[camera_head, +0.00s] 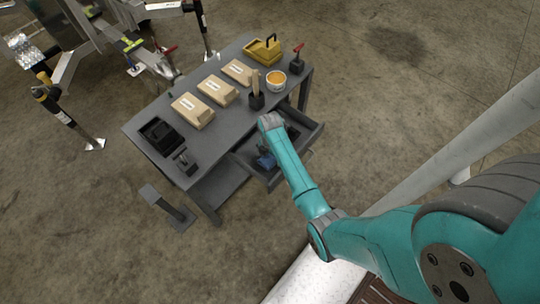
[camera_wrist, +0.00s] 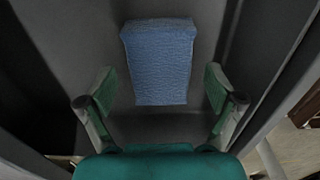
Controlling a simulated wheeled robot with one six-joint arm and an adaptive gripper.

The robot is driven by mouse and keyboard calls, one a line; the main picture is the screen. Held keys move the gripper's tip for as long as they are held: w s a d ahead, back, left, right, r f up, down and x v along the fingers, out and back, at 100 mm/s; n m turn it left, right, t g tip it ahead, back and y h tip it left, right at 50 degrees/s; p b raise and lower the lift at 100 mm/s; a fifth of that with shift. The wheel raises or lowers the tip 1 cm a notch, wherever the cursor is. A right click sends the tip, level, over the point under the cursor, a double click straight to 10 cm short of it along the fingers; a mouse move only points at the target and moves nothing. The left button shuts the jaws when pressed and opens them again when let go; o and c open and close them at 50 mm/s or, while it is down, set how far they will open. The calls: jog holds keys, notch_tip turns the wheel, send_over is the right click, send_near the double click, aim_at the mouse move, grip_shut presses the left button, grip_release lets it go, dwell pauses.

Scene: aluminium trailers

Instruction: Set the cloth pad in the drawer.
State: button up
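The blue cloth pad (camera_wrist: 160,60) lies flat on the grey floor of the drawer (camera_wrist: 207,35) in the wrist view. In the head view the drawer (camera_head: 248,172) is pulled out from the grey table, and a patch of blue (camera_head: 265,161) shows inside it, partly hidden by my arm. My gripper (camera_wrist: 159,78) is open and empty over the drawer. Its green fingers stand apart on either side of the pad's near part, and I see no contact with it. In the head view my arm hides the gripper's fingers.
The table (camera_head: 222,125) carries several tan packages (camera_head: 193,110), a black tray (camera_head: 160,135), a yellow box (camera_head: 263,51), an orange-topped tub (camera_head: 276,80) and upright tools. A grey stand (camera_head: 168,207) is on the floor at left. A trailer frame stands behind. The concrete floor at right is clear.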

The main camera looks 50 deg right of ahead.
aim_at(270, 157)
notch_tip(270, 157, up, 12)
jog(key=shift+r, duration=0.15)
dwell(0.6)
dwell(0.5)
